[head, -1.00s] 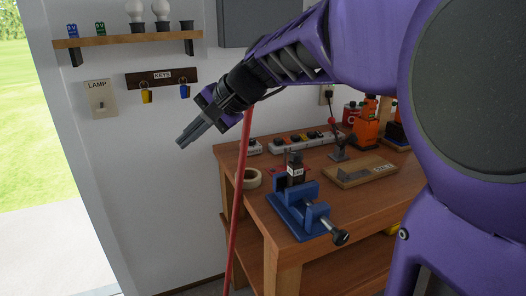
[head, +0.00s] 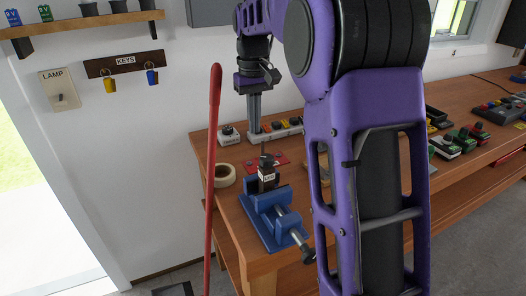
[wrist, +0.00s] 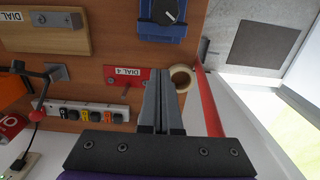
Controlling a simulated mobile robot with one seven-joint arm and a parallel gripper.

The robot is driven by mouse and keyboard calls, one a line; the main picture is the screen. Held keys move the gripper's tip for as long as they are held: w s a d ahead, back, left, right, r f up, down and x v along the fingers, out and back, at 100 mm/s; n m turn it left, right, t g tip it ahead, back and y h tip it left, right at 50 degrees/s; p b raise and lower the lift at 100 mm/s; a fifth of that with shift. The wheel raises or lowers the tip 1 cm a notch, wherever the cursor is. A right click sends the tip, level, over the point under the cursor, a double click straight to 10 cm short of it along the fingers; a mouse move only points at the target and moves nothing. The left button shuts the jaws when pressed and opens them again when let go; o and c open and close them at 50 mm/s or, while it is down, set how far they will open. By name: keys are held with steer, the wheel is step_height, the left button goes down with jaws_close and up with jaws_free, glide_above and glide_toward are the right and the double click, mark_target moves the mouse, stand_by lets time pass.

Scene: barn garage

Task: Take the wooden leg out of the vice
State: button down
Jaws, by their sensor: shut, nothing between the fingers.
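The blue vice (head: 268,222) stands at the near left corner of the workbench. A dark upright block (head: 267,180) with a small white label stands at the vice's back end; I cannot tell whether it is gripped. No piece clearly looks like a wooden leg. In the wrist view the vice (wrist: 148,30) is at the top, with a round black knob (wrist: 165,12) over it. My gripper (head: 254,116) is shut and empty, pointing down above the back of the bench, apart from the vice. Its closed fingers (wrist: 163,75) show in the wrist view.
A red pole (head: 211,150) stands upright at the bench's left end. My arm hides part of the bench.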

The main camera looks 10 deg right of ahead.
mark_target(265, 168)
steer(key=s+f, duration=0.1)
steer(key=f, duration=0.2)
steer(key=s+f+b, duration=0.1)
steer(key=f, duration=0.2)
steer(key=s+f, duration=0.1)
steer(key=f, duration=0.3)
steer(key=shift+s+d, duration=0.1)
steer(key=shift+d, duration=0.25)
steer(key=shift+s, duration=0.4)
steer(key=shift+s+d+b, duration=0.25)
steer(key=shift+s+b, duration=0.05)
steer(key=shift+s, duration=0.65)
